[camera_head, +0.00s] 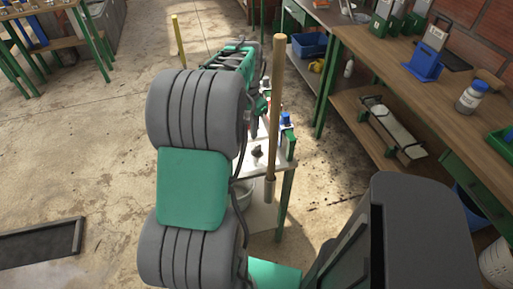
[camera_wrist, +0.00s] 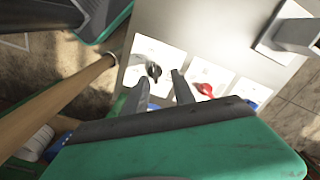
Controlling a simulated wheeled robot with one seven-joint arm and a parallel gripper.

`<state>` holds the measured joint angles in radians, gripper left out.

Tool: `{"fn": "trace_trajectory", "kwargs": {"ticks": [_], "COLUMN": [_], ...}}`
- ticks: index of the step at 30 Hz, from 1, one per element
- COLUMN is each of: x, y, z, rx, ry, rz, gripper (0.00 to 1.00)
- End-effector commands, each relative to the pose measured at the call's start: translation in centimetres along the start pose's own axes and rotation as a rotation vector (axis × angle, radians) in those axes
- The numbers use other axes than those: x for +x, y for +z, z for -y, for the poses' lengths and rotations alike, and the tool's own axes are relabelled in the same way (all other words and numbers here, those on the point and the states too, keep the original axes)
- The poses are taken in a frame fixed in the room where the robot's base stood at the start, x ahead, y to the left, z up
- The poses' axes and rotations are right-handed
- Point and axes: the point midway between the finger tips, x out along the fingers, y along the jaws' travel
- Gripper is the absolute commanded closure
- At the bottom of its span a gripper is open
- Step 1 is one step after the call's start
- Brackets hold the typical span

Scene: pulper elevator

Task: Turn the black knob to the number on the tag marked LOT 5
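The black knob (camera_wrist: 154,72) sits on a white plate of the light panel (camera_wrist: 205,25) in the wrist view. The knob also shows in the head view (camera_head: 257,152), on the small green-legged stand. My gripper (camera_wrist: 160,77) is open, one finger on each side of the knob's place in the picture. I cannot tell whether either finger touches it. I cannot make out which tag is marked LOT 5.
A red knob (camera_wrist: 204,89) is beside the black one. A wooden pole (camera_head: 275,105) stands upright beside the panel. The floor at left is mostly clear, with a dark-framed tray (camera_head: 40,240).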

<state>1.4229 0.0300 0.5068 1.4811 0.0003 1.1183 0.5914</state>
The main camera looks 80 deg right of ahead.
Motion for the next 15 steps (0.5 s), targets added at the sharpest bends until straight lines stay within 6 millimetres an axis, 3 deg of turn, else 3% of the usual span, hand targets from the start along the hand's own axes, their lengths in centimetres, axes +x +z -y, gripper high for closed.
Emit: {"fn": "trace_trajectory", "kwargs": {"ticks": [3, 15], "x": [0.9, 7.4], "y": [-1.8, -1.7], "z": [-1.7, -1.7], "rx": [0.071, 0.07], "ry": [0.004, 0.005], "rz": [0.007, 0.007], "gripper": [0.69, 0.69]}}
